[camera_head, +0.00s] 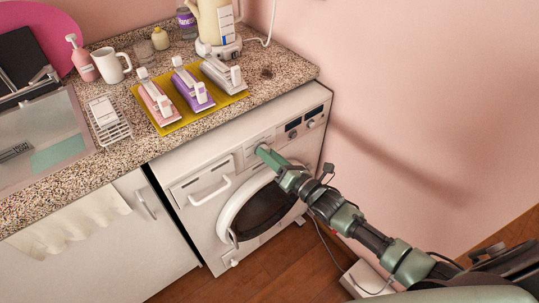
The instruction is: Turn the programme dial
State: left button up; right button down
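The white washing machine (199,222) stands under the counter in the head view, with its round door (229,209) shut. Its control panel (275,132) runs along the top front edge. My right gripper (262,150) reaches in from the lower right, its tip at the panel left of the dark displays (292,125). I cannot make out the programme dial; the gripper may cover it. I cannot tell whether the fingers touch the panel or are open or shut. My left gripper is not in view.
The speckled counter (285,69) above holds a yellow mat (158,124) with several clamp-like items, a white mug (110,66), a pink bottle (82,59) and a kettle (214,22). A sink (74,147) is at left. A pink wall (420,90) bounds the right side.

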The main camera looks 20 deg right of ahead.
jog(key=shift+m, duration=0.4)
jog(key=n+h, duration=0.1)
jog(key=n, duration=0.9)
jog(key=n+p, duration=0.1)
jog(key=n, duration=1)
jog(key=n+h+p, duration=0.1)
jog(key=n, duration=0.9)
jog(key=shift+s+a+f+t+h, duration=0.2)
jog(key=shift+a+f+t+h, duration=0.1)
jog(key=shift+a, duration=0.1)
dwell(0.3)
dwell(0.5)
jog(key=c, duration=0.9)
grip_release()
jog(key=shift+r, duration=0.1)
